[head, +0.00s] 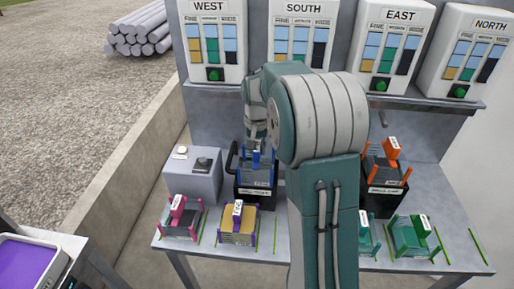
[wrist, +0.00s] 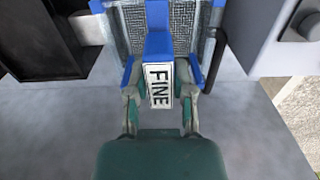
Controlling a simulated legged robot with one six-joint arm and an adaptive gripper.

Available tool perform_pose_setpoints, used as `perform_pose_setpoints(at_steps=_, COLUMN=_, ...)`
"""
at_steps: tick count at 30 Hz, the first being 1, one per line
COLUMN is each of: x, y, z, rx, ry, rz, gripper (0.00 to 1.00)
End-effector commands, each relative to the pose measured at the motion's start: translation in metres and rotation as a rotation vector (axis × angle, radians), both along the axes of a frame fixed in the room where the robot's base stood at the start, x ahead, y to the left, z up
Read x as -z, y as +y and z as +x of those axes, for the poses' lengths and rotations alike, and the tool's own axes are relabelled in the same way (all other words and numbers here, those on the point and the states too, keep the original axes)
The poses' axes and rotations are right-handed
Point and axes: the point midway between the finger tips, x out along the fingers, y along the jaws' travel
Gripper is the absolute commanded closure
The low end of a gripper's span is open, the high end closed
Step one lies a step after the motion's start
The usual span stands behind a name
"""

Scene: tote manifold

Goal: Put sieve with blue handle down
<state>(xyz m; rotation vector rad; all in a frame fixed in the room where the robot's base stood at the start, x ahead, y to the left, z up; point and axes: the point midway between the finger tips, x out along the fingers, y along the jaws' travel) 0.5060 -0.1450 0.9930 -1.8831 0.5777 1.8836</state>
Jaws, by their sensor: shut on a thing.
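The sieve with the blue handle (head: 257,172) is at the black holder at the back of the table, left of my arm in the head view. In the wrist view its blue handle (wrist: 157,42) carries a white label reading FINE, and grey mesh shows on both sides of it. My gripper (wrist: 160,98) is shut on the handle, with a finger on each side of the label. My gripper also shows in the head view (head: 256,147), above the sieve. I cannot tell whether the sieve rests in the holder or hangs just above it.
A grey box with knobs (head: 192,176) stands left of the holder (head: 256,191). Sieves with pink (head: 181,218), purple (head: 239,222) and green (head: 411,235) handles line the front. An orange-handled sieve (head: 388,160) sits in a black holder at right. Dispensers (head: 213,45) hang behind.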

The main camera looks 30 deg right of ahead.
Motion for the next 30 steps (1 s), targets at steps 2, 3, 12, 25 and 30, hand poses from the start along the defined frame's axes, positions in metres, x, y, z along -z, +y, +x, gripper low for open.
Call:
perform_pose_setpoints(at_steps=2, x=0.001, y=0.000, z=0.000, rx=0.000, ry=0.001, rz=0.001, gripper=0.47)
perform_pose_setpoints(at_steps=3, x=0.001, y=0.000, z=0.000, rx=0.000, ry=0.001, rz=0.001, gripper=0.35)
perform_pose_setpoints(at_steps=12, x=0.001, y=0.000, z=0.000, rx=0.000, ry=0.001, rz=0.001, gripper=0.35)
perform_pose_setpoints(at_steps=25, x=-0.057, y=0.000, z=0.001, rx=0.000, ry=-0.005, rz=-0.002, gripper=0.35)
perform_pose_setpoints(at_steps=30, x=-0.092, y=0.000, z=0.001, rx=0.000, ry=-0.004, rz=-0.001, gripper=0.35)
